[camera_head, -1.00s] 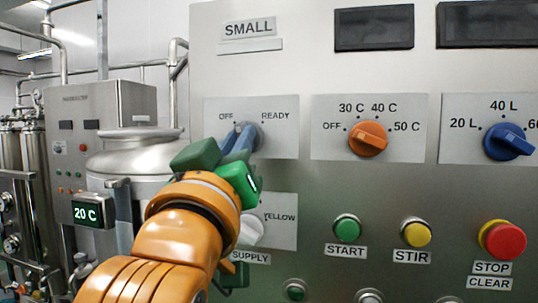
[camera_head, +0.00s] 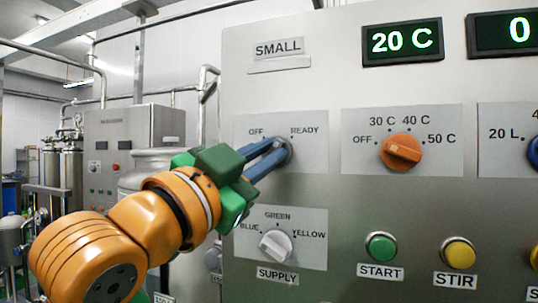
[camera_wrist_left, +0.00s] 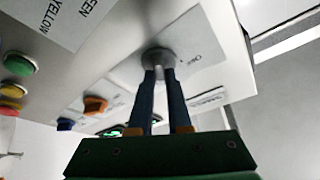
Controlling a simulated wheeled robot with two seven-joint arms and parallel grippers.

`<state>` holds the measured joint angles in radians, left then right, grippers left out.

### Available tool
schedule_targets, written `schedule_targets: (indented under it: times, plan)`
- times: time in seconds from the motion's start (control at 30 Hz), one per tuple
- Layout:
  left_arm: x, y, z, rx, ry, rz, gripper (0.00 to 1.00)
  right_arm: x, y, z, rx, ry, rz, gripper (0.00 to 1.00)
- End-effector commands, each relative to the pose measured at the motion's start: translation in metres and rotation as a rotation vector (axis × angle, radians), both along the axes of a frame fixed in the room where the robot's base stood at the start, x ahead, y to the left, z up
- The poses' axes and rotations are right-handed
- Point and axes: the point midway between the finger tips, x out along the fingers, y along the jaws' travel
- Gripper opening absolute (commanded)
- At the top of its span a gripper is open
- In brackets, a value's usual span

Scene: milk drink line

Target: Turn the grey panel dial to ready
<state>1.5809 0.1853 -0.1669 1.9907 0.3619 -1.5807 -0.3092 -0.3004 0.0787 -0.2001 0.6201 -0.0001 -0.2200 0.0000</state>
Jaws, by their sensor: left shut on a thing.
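The grey panel dial (camera_head: 285,147) sits on a pale plate (camera_head: 316,158) between the labels OFF and READY. My left gripper (camera_head: 275,152) is shut on the dial, its blue fingers reaching it from the lower left. The fingers cover much of the dial, so I cannot tell exactly where its pointer stands. The left wrist view shows the round grey dial (camera_wrist_left: 157,55) with the two gripper fingers (camera_wrist_left: 158,74) on either side of its grip. My right gripper is not in view.
An orange temperature dial (camera_head: 401,151) is to the right and a white supply dial (camera_head: 276,246) below. A green START button (camera_head: 381,247) and yellow STIR button (camera_head: 459,254) are lower right. The display (camera_head: 402,41) reads 20 C; another (camera_head: 505,33) shows 0.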

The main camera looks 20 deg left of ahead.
Motion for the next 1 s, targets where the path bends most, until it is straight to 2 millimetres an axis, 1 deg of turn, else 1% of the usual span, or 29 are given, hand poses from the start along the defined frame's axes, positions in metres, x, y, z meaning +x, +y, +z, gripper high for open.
schedule_targets:
  times: [0.2,0.4,0.97,1.0]
  plan:
    - [0.0002,0.0013,0.0012,0.117,-0.004,0.004,0.00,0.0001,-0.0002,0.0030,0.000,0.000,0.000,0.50]
    - [0.0002,0.0014,0.0014,0.178,-0.007,0.003,0.00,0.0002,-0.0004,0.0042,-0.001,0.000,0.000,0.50]
    - [0.0001,0.0009,0.0010,0.208,-0.008,0.002,0.00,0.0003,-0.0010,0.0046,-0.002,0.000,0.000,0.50]
    - [0.0001,0.0009,0.0010,0.208,-0.008,0.002,0.19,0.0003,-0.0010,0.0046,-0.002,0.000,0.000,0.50]
